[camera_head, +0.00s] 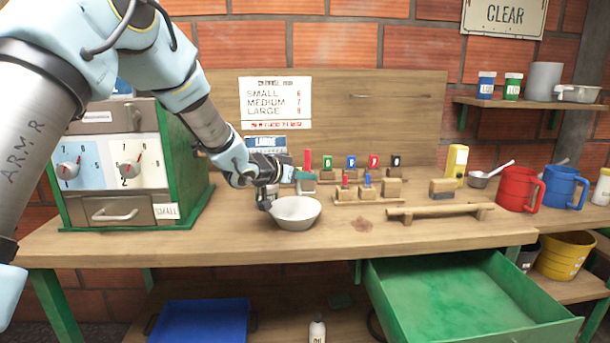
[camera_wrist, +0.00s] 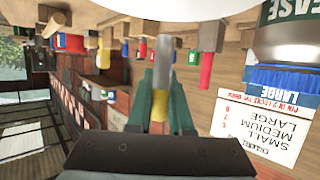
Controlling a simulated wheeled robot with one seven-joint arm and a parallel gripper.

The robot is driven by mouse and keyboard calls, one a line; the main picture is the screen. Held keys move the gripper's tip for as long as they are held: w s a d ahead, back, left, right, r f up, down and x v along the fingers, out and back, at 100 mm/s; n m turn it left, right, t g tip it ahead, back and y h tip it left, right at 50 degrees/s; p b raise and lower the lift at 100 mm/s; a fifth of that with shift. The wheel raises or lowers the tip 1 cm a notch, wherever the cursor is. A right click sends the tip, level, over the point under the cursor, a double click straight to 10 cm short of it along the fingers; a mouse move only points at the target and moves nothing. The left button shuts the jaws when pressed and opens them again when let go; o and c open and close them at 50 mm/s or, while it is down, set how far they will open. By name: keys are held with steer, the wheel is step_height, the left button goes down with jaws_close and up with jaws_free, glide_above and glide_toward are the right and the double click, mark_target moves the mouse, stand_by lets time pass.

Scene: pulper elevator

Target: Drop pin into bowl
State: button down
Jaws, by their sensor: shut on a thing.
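The pin's grey end points towards the bowl (camera_wrist: 150,9), whose pale edge shows at the top of that view. I cannot tell whether the pin's end is over the bowl. The held pin is not clear in the head view.
Several coloured pins stand in wooden blocks behind the bowl, one of them red (camera_head: 307,160). A wooden rail (camera_head: 440,211) lies to the right. A red mug (camera_head: 517,189) and a blue mug (camera_head: 566,187) stand farther right. A green drawer (camera_head: 460,300) hangs open below.

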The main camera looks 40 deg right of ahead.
steer(key=shift+f, duration=0.25)
steer(key=c, duration=0.7)
jaws_free()
steer(key=shift+c, duration=0.2)
steer(key=shift+a, duration=0.1)
steer(key=b+v, duration=0.1)
steer(key=v, duration=0.9)
steer(key=shift+a+r, duration=0.15)
steer(key=shift+a, duration=0.15)
